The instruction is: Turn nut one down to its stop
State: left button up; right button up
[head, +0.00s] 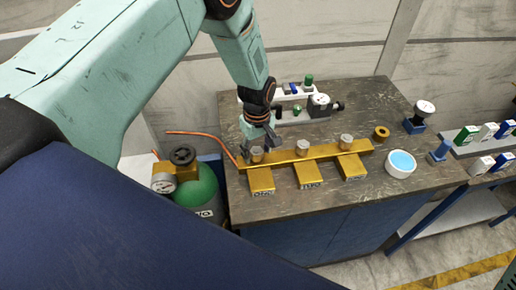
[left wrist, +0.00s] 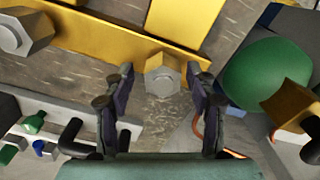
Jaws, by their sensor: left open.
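A gold bar (head: 323,151) on the dark table carries three grey hex nuts in a row. My left gripper (head: 258,137) is open at the leftmost nut (head: 257,154). In the left wrist view that nut (left wrist: 163,76) sits between the two spread dark fingers, with visible gaps on both sides. The middle nut (head: 303,147) and the right nut (head: 346,142) stand apart from the gripper. Another nut (left wrist: 20,33) shows at the upper left of the wrist view. My right gripper is out of view.
A green gas cylinder (head: 198,188) with a gauge and orange hose stands left of the table (head: 388,114). A white device (head: 318,105) is behind the bar. A gold ring (head: 381,133) and a round blue-topped dish (head: 400,163) lie at right.

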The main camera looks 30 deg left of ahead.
pick_arm(q)
jog(key=shift+s+r, duration=0.25)
jog(key=shift+s, duration=0.3)
jog(key=shift+w+f, duration=0.3)
jog(key=shift+w, duration=0.3)
jog(key=c, duration=0.6)
jog(key=shift+s+r, duration=0.2)
jog(key=shift+s, duration=0.1)
jog(key=c, duration=0.5)
jog(key=shift+w+f, duration=0.1)
jog(key=shift+c, duration=0.3)
